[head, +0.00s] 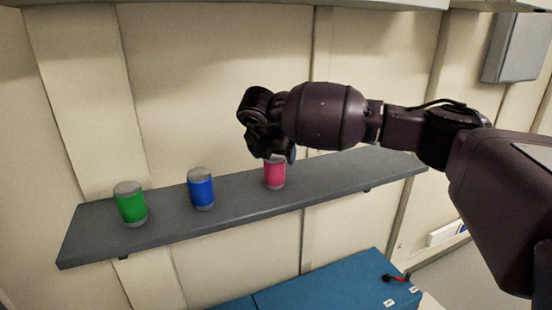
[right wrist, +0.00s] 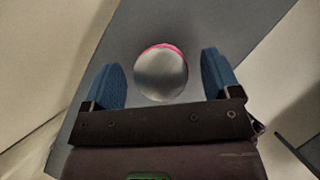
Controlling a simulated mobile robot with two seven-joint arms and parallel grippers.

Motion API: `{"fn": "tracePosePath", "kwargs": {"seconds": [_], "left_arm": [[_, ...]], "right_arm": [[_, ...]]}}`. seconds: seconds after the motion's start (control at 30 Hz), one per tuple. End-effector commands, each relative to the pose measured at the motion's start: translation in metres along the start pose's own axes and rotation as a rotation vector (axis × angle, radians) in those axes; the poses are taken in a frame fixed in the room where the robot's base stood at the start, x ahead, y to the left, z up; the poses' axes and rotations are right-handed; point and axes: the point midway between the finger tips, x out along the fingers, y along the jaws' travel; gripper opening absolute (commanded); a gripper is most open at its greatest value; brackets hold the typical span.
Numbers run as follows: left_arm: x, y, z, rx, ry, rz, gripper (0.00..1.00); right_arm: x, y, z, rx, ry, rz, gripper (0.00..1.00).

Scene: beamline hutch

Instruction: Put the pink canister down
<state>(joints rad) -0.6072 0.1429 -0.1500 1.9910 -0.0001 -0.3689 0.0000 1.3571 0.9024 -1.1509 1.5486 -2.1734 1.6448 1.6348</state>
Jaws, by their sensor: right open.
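The pink canister (head: 275,174) stands upright on the grey wall shelf (head: 238,201), right of the other canisters. My right gripper (head: 272,155) is over it from above, and its jaws hide part of the canister's top in the head view. In the right wrist view, the canister's grey lid (right wrist: 161,76) with a pink edge lies between the two blue fingers of my right gripper (right wrist: 163,78). There is a gap on both sides, so the gripper is open around it. My left gripper is not in view.
A blue canister (head: 201,188) and a green canister (head: 130,204) stand upright on the shelf to the left. The shelf is bare right of the pink canister. A blue case (head: 330,289) lies below, and a grey wall box (head: 515,48) hangs at upper right.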

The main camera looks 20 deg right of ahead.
Motion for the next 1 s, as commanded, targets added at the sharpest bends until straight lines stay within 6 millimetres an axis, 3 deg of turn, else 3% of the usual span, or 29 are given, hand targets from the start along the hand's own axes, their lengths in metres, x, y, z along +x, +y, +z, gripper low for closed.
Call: {"fn": "tracePosePath", "kwargs": {"seconds": [0.3,0.5,1.0], "left_arm": [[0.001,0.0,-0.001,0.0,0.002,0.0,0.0],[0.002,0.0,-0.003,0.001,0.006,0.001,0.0],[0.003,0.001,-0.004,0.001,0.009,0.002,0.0]], "right_arm": [[-0.063,0.001,0.0,0.0,-0.001,0.004,0.83],[-0.087,0.0,0.0,-0.001,0.0,0.003,0.83],[-0.096,0.0,0.0,0.0,0.0,0.001,0.83]]}}
